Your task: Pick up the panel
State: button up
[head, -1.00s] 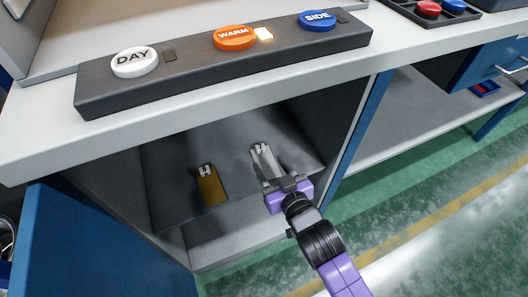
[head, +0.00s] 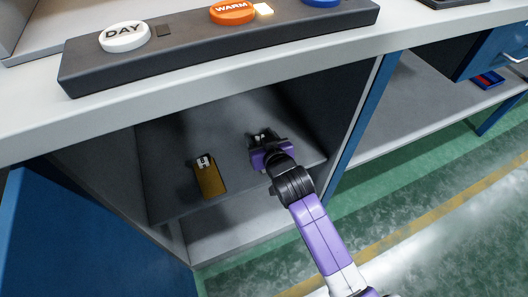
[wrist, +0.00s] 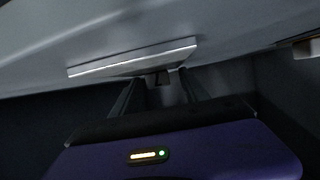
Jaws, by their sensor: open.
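A thin pale grey panel (wrist: 132,57) lies on the cabinet shelf, with its bright near edge showing in the wrist view. My gripper (head: 263,143) reaches into the cabinet over it and hides most of it in the head view. In the wrist view my open gripper's fingers (wrist: 158,82) point at the panel's near edge. A small grey tab stands between the fingers; whether they touch it I cannot tell. A second panel, brownish gold with a pale clip-like end (head: 210,179), lies on the shelf left of my gripper.
The grey shelf (head: 165,150) sits under a light worktop (head: 200,85). A dark bar with a white DAY button (head: 124,36) and an orange WARM button (head: 232,12) rests on the worktop. A blue door (head: 75,240) stands open at left. The cabinet's side wall is close on the right.

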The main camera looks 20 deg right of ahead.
grip_shut()
jog(key=shift+r, duration=0.1)
dwell(0.3)
notch_tip(320, 180, up, 20)
jog(key=p, duration=0.8)
jog(key=s+f+y, duration=0.1)
jog(key=s+f, duration=1)
jog(key=s, duration=0.4)
notch_tip(320, 180, up, 12)
jog(key=s+p, duration=0.2)
jog(key=p, duration=2)
jog(key=shift+s+n, duration=0.2)
jog(key=shift+n, duration=0.2)
